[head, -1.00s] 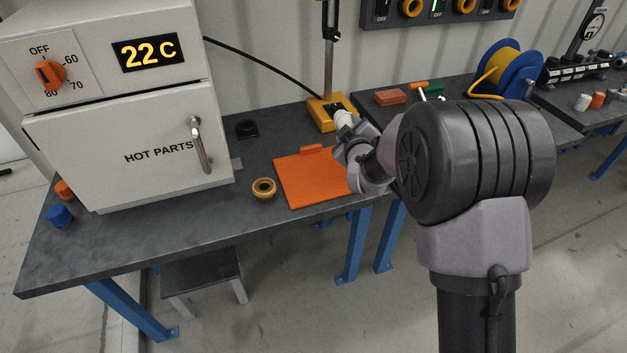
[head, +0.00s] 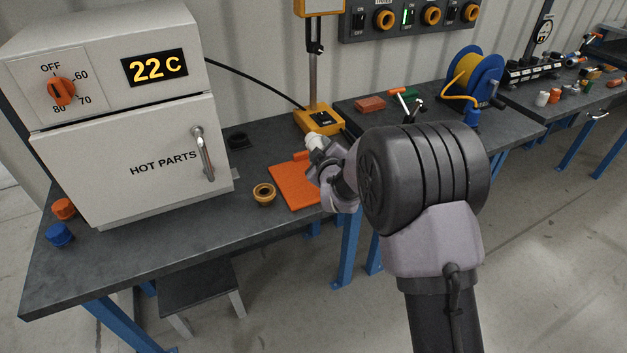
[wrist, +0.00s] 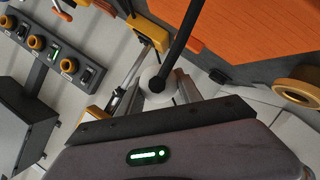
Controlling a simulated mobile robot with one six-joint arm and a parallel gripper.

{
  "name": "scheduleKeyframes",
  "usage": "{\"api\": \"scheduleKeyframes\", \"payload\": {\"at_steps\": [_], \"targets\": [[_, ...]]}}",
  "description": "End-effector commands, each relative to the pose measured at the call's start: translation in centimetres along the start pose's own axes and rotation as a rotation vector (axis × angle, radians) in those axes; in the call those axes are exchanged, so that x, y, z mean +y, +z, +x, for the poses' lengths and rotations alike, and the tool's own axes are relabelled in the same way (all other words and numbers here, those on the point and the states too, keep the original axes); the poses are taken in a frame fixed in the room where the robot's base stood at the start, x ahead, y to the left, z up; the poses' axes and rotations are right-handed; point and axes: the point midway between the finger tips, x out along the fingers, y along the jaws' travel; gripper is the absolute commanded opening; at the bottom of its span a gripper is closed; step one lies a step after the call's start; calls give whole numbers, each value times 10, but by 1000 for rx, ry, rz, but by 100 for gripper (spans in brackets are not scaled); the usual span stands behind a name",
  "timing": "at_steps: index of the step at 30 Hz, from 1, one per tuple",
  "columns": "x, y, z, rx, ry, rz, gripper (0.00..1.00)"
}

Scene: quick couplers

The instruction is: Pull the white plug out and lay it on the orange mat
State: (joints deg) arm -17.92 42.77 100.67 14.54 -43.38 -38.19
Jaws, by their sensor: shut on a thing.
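The white plug (head: 314,141) is between the fingers of my gripper (head: 317,148), which is shut on it. In the head view it appears apart from the yellow socket box (head: 337,124), just in front of it. In the wrist view the white plug (wrist: 152,84) sits between the fingertips (wrist: 157,92), with a black cable or rod crossing in front. The orange mat (head: 290,187) lies on the bench beneath and left of my gripper, which hides its right part. The mat (wrist: 245,25) also shows at the wrist view's upper right. The plug's height above the bench is unclear.
A brass-coloured ring (head: 264,194) stands at the mat's left edge. A post (head: 313,80) rises behind the yellow box. A red block (head: 370,104) and a hose reel (head: 470,78) are right.

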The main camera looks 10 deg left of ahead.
Motion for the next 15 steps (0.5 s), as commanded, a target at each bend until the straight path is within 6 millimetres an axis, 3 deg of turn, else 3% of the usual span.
{"api": "scheduleKeyframes", "payload": {"at_steps": [9, 15], "targets": [[-1, 1, 1, 0, 0, 0, 0], [-19, 18, 7, -2, -1, 1, 0]]}}
